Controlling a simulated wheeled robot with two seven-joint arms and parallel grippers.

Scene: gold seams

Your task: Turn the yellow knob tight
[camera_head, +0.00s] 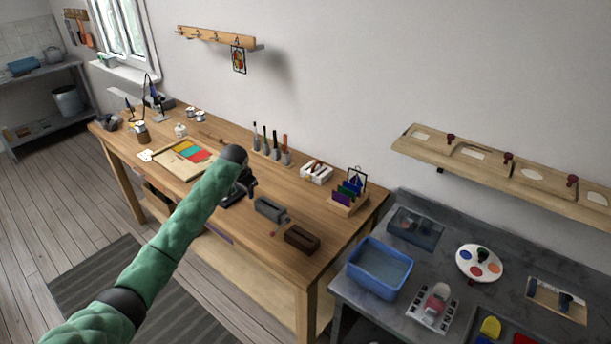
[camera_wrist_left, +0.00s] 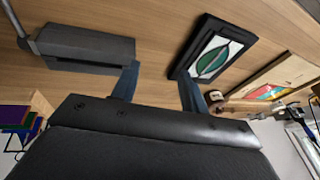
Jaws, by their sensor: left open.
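I cannot make out a yellow knob for certain in either view. A small yellow shape (camera_head: 490,327) is on the grey bench at the lower right of the head view, too small to identify. My left gripper (camera_wrist_left: 158,82) is open and empty above the wooden bench, its two blue-grey fingers apart. In the head view its hand (camera_head: 244,182) is dark and partly hidden by the wrist. A black-framed panel with a green leaf (camera_wrist_left: 213,49) lies by one finger, and a grey box-shaped device (camera_wrist_left: 85,46) lies by the other. My right gripper is out of view.
The grey device (camera_head: 271,210) and a brown box (camera_head: 302,238) stand on the wooden bench. Upright tools (camera_head: 275,148) and a card rack (camera_head: 346,199) stand behind. A blue tub (camera_head: 379,267) and paint palette (camera_head: 479,262) are on the grey bench.

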